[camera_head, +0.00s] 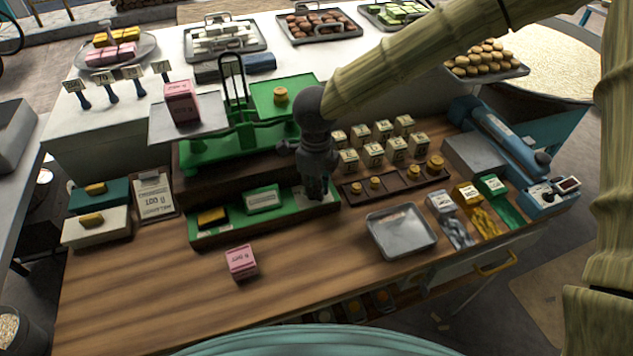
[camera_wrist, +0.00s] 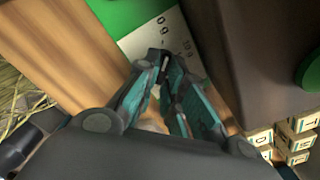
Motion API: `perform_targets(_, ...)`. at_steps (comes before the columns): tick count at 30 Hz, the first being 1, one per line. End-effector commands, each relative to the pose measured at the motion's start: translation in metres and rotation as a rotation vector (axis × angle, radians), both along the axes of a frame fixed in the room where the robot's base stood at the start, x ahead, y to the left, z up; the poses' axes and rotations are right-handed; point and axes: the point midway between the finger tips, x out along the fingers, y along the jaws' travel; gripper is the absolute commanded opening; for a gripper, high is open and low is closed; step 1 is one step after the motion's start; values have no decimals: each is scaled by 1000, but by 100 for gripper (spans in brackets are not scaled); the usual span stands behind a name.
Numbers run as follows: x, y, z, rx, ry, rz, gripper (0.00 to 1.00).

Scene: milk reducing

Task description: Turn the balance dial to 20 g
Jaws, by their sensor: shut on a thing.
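The green balance (camera_head: 235,140) stands on a wooden base at the back left of the bench. A pink box (camera_head: 182,102) is on its left pan and a brass weight (camera_head: 281,96) on its right pan. My gripper (camera_head: 317,194) points down at the right end of the green strip in front of the balance. There, a white dial plate (camera_head: 327,197) with printed figures also shows in the wrist view (camera_wrist: 150,38). In the wrist view my gripper (camera_wrist: 165,57) is shut on the small dial knob, which the fingers mostly hide. The dial's setting is not readable.
Several small labelled boxes (camera_head: 374,154) and a rack of brass weights (camera_head: 396,184) stand close to the right of my gripper. A metal tray (camera_head: 401,231) is at front right. A pink box (camera_head: 241,262) stands in front; the bench's front left is clear.

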Motion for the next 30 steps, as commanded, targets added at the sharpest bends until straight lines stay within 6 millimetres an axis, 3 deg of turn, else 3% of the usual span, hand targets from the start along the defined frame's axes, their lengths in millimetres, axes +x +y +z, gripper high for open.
perform_targets(30,0,6,3,4,-6,-966,0)
